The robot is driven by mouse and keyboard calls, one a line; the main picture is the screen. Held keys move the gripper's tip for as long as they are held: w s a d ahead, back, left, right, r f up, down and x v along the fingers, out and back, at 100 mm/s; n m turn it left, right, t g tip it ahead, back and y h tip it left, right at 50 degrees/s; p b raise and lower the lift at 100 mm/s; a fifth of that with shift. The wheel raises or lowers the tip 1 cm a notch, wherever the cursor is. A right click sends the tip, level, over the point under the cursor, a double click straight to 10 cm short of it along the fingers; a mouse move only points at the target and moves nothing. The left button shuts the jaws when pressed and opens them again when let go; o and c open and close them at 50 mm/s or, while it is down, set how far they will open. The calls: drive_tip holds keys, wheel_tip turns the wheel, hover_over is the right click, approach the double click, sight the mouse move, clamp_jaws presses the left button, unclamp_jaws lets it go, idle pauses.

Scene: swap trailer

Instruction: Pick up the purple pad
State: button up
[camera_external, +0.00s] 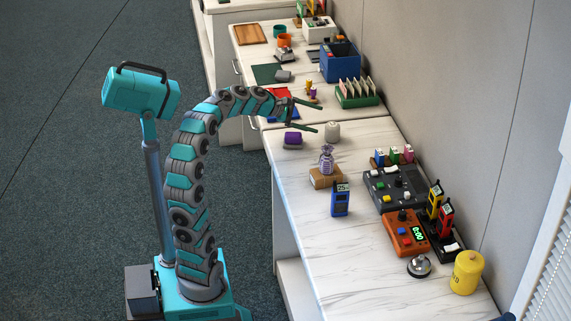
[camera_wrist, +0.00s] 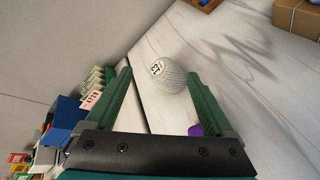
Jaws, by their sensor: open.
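In the wrist view only a small purple patch (camera_wrist: 195,130) shows, beside the right finger and largely hidden by my gripper. My gripper (camera_external: 316,116) is open and empty, above the counter and a little beyond the pad in the picture. Its two green fingers are spread in the wrist view (camera_wrist: 159,76), with a white rounded object marked 13 (camera_wrist: 170,75) seen between them.
A white canister-like object (camera_external: 332,131) stands right of the pad. A cardboard box (camera_external: 325,178) with a lilac figure on top and a blue handset (camera_external: 340,199) stand nearer. A green rack (camera_external: 357,96) and blue bin (camera_external: 339,63) are farther back. Bare counter lies around the pad.

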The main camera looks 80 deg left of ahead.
sight(289, 134)
drive_tip(key=s+f+n, duration=0.2)
drive_tip(key=s+a+f+n+h, duration=0.1)
drive_tip(key=s+f+n, duration=0.1)
drive_tip(key=s+n, duration=0.1)
drive_tip(key=s+f+n+h, duration=0.1)
drive_tip(key=s+f+n, duration=0.1)
drive_tip(key=s+f, duration=0.1)
drive_tip(key=shift+a+n+p, duration=0.15)
drive_tip(key=shift+n+p, duration=0.15)
drive_tip(key=shift+n, duration=0.1)
drive_tip(key=shift+x, duration=2.45)
drive_tip(key=c, duration=1.3)
drive_tip(key=shift+r, duration=0.15)
